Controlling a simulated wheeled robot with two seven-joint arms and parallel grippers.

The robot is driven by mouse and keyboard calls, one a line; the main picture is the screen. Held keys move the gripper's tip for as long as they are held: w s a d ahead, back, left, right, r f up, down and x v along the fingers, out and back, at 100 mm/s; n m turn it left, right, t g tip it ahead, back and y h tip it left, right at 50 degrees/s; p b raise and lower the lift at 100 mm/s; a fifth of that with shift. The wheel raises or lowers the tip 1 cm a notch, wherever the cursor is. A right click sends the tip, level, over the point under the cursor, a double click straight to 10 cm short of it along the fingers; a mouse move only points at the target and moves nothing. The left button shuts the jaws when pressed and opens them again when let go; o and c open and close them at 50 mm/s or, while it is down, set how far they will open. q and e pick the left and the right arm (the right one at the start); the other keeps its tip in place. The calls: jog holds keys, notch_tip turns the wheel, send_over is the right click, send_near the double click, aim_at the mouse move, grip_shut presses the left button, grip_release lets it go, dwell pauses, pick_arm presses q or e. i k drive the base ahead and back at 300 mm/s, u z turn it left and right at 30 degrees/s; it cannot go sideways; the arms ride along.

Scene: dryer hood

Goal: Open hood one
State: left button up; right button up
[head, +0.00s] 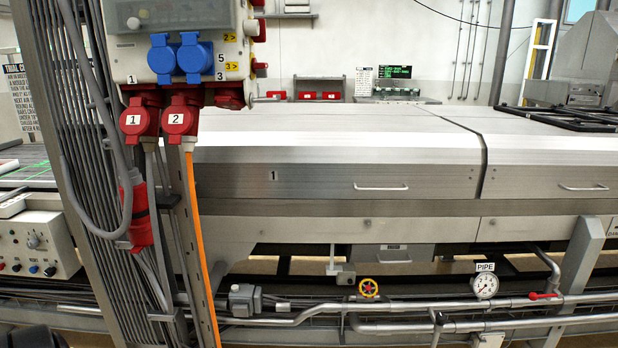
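Hood one (320,180) is a long silver metal cover marked "1", in the middle of the head view. It looks closed, its front edge resting along the grey machine body (330,208). Its thin white handle (381,187) sits on the front face, right of the number. Another hood (555,178) with a similar handle (584,187) adjoins it on the right, past a dark seam. The left end of hood one is partly hidden behind the electrical post. Neither of my grippers is in view.
A post with cables (85,180) and a socket box with blue sockets (175,60) and red plugs stands at the left foreground. The space before the handle looks clear.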

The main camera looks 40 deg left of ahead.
aim_at(234, 156)
jog(key=u, duration=1.1)
jog(key=i, duration=1.5)
jog(key=u, duration=0.7)
